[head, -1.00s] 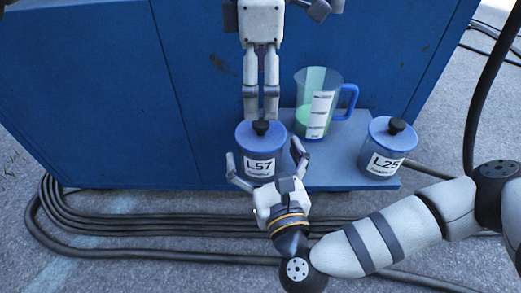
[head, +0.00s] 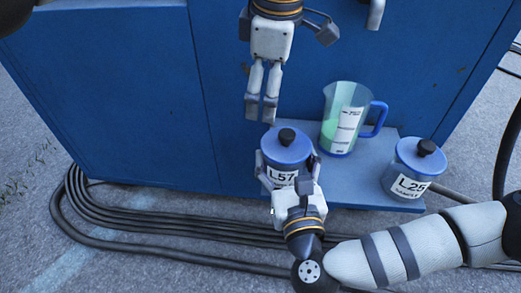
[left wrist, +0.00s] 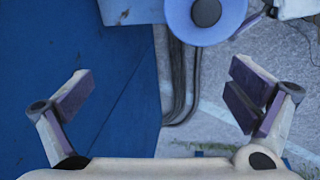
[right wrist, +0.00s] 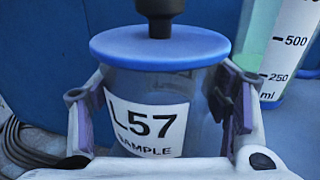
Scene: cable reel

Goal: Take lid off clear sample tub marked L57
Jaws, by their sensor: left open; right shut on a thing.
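The clear tub marked L57 (head: 281,178) stands at the left of the blue shelf, with its blue lid (head: 288,148) and black knob (head: 287,137) on it. My right gripper (head: 287,168) is shut on the tub's sides below the lid; the right wrist view shows the fingers on both sides of the L57 label (right wrist: 148,130). My left gripper (head: 261,108) is open and empty, fingers pointing down, just above and left of the knob in the head view. In the left wrist view the lid (left wrist: 228,24) lies at the top edge, beyond the spread fingers (left wrist: 165,98).
A measuring jug (head: 340,120) with green liquid and a blue handle stands right of the tub. A second lidded tub marked L25 (head: 411,175) stands farther right on the shelf (head: 362,187). Black cables (head: 130,210) lie on the ground in front. A blue cabinet wall (head: 120,90) rises behind.

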